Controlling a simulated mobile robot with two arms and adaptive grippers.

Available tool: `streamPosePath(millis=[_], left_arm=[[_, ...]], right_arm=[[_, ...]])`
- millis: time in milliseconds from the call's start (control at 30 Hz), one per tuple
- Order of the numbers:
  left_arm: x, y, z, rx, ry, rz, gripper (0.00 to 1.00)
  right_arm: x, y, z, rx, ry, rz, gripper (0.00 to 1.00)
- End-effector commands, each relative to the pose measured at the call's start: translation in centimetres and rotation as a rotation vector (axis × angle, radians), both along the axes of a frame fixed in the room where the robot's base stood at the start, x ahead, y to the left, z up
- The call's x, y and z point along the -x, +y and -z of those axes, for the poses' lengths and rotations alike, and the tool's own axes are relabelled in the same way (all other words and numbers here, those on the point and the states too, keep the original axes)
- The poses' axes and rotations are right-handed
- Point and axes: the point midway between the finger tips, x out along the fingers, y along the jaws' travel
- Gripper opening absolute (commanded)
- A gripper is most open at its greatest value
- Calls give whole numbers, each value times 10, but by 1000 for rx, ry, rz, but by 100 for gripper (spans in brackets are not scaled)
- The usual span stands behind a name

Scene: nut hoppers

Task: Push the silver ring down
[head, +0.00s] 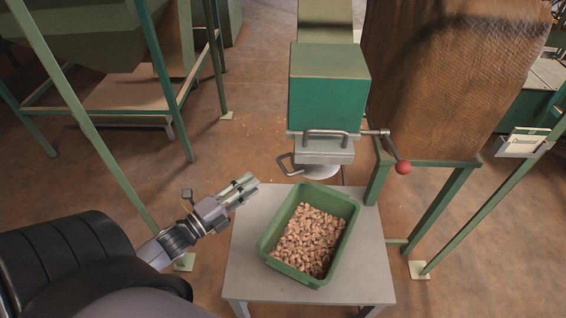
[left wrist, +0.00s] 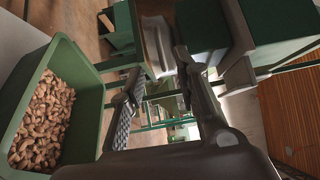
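The silver ring (head: 286,165) is a bent metal loop on the left side of the grey outlet under the green hopper (head: 328,100). It stands out to the left, above the table's back edge. My left gripper (head: 250,184) is left of and slightly below the ring in the head view, apart from it. In the left wrist view its two fingers (left wrist: 158,65) stand apart with nothing between them. The grey metal outlet parts (left wrist: 238,75) show right of the fingers there; I cannot make out the ring clearly. My right gripper is not in view.
A green bin (head: 348,206) full of nuts stands on the grey table (head: 247,270), just right of my left gripper. A lever with a red knob (head: 403,167) is right of the outlet. A large brown sack (head: 440,80) stands behind. Green frame posts rise on both sides.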

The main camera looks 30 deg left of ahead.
Motion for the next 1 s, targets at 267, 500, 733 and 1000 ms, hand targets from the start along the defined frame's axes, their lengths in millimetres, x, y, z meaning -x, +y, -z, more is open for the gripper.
streamPosePath(millis=[267, 500, 733, 1000], left_arm=[[-62, -14, -5, 1, -3, -1, 30], [-100, -24, -5, 2, 0, -1, 30], [-113, -27, -4, 2, 2, -1, 30], [-114, -27, -4, 2, 2, -1, 28]], right_arm=[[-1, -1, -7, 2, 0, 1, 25], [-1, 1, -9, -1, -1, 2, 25], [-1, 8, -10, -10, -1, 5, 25], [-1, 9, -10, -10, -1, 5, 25]])
